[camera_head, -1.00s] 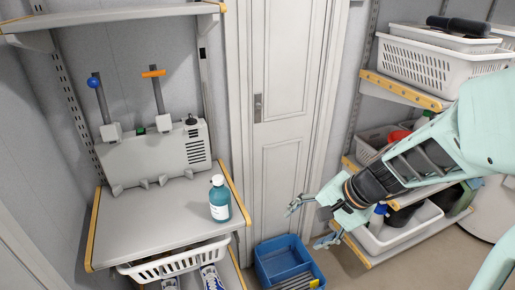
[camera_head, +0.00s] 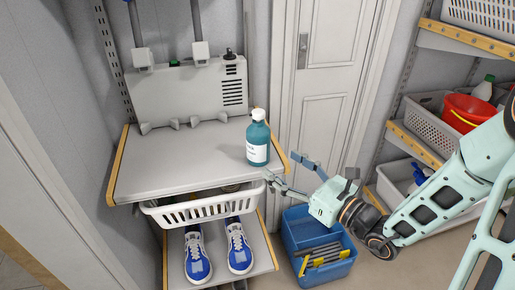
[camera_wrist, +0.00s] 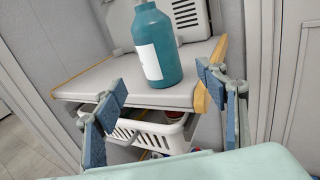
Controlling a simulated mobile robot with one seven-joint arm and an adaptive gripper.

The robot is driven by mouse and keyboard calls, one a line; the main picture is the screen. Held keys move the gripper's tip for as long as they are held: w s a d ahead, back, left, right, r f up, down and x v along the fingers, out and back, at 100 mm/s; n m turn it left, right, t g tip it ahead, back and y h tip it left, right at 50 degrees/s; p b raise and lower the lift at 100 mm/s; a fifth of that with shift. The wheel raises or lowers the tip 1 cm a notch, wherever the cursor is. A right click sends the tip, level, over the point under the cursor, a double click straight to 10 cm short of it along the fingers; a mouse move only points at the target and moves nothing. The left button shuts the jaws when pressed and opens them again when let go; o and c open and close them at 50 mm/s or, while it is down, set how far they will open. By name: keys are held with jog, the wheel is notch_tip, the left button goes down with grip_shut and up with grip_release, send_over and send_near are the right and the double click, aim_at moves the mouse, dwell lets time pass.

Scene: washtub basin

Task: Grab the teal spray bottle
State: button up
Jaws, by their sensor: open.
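The teal spray bottle (camera_head: 258,140) stands upright on the grey shelf (camera_head: 185,165), near its right front corner. It has a white label and a pale top. My gripper (camera_head: 288,172) is just to the right of the shelf's front corner, open and empty, apart from the bottle. In the wrist view the bottle (camera_wrist: 154,45) is ahead, above and between my spread fingers (camera_wrist: 162,110), with its top cut off by the frame edge.
A white basket (camera_head: 205,210) is under the shelf, with blue shoes (camera_head: 198,255) on a lower board. A blue crate (camera_head: 310,240) holding tools stands on the floor below my gripper. A grey machine (camera_head: 190,92) is behind the bottle. Shelves with baskets (camera_head: 428,130) are at right.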

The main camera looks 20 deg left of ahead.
aim_at(266, 154)
jog(key=x, duration=0.4)
jog(key=shift+a, duration=0.1)
jog(key=x, duration=0.4)
jog(key=r+x, duration=0.1)
jog(key=shift+w+a, duration=0.3)
jog(key=c, duration=1.6)
jog(key=shift+r, duration=0.1)
